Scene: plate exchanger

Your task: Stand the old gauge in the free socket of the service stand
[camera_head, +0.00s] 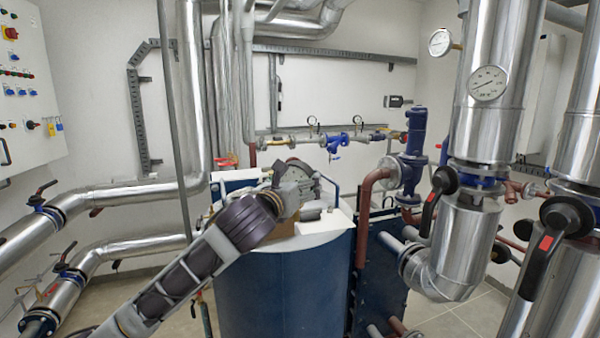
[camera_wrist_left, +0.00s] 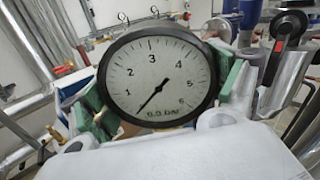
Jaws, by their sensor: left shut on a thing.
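The gauge (camera_wrist_left: 157,78) has a round white dial, a black rim and a scale that runs to 6; its needle points to the lower left. It fills the middle of the left wrist view. My left gripper (camera_head: 300,182) is shut on it, with green finger pads at both sides of the rim. In the head view the gripper is above the light top of a blue drum-shaped body (camera_head: 300,285), and the gauge is hard to make out there. I cannot clearly tell the service stand or its free socket, as my arm covers part of this area. My right gripper is not in view.
A white block (camera_head: 235,176) and a small red item (camera_head: 224,162) are behind my left arm. A pipe with small gauges (camera_head: 313,127) and blue valves (camera_head: 338,142) runs behind. Thick silver pipes with a dial (camera_head: 487,83) and a black lever (camera_head: 436,198) stand at right.

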